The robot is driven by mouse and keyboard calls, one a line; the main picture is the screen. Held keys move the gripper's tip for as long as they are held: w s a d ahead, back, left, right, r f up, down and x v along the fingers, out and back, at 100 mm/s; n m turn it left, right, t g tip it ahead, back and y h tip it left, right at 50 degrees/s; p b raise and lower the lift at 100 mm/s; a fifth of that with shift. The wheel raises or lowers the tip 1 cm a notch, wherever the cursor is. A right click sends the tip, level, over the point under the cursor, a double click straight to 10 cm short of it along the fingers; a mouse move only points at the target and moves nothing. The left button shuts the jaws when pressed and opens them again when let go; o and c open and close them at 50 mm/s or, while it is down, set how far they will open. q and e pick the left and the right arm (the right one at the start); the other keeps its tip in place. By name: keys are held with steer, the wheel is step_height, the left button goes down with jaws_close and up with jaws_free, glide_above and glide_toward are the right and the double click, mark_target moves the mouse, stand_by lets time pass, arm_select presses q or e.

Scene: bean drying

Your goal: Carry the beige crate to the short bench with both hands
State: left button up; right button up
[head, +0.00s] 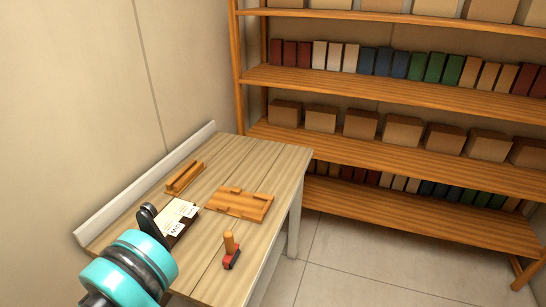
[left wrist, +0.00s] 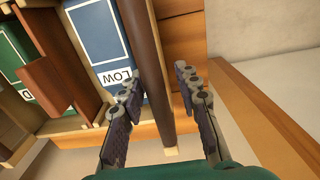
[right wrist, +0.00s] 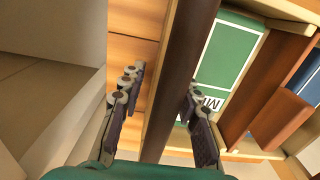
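No thing in view is clearly the beige crate, and I cannot tell whether the light wooden table (head: 262,165) is the short bench. In the head view a teal-ringed arm of mine enters low on the left, with a dark finger beside a dark-edged piece with white labels. In the left wrist view my left gripper (left wrist: 158,84) is open, its fingers apart on either side of a dark brown bar (left wrist: 146,45). In the right wrist view my right gripper (right wrist: 160,88) is open around a similar dark brown bar (right wrist: 184,50). My right gripper does not show in the head view.
Coloured cards lie in wooden compartments beside the bars, including a blue one (left wrist: 95,35) and a green one (right wrist: 228,50). The table holds a slotted wooden board (head: 240,208) and a red-based peg (head: 230,254). A shelf (head: 400,95) stands behind; floor is clear right.

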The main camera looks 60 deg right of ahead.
arm_select(q)
steer(key=shift+r, duration=0.55)
arm_select(e)
steer(key=shift+r, duration=0.4)
